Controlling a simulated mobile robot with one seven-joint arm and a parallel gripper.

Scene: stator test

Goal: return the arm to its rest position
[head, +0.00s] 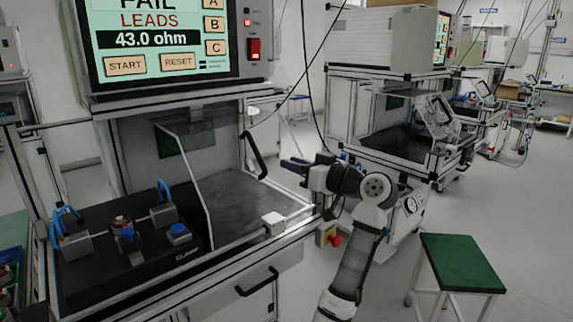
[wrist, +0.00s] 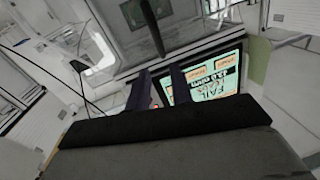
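My gripper (head: 294,165) is held out in front of the test bench at the right end of its open bay, above the bench's front edge. It points left toward the bay. In the wrist view its two dark fingers (wrist: 160,80) stand apart with nothing visible between them, so it is open and empty. My arm (head: 358,255) rises from the bottom of the head view and bends left at the wrist. The tester screen (head: 155,35) reads FAIL, LEADS, 43.0 ohm; it also shows upside down in the wrist view (wrist: 210,80).
A black fixture (head: 150,262) with blue-handled clamps and a small copper-coloured part (head: 121,222) is on the bench at left. A clear guard panel (head: 190,185) stands beside it. A white box (head: 273,222) sits on the front edge. A green-topped stool (head: 462,262) stands at right.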

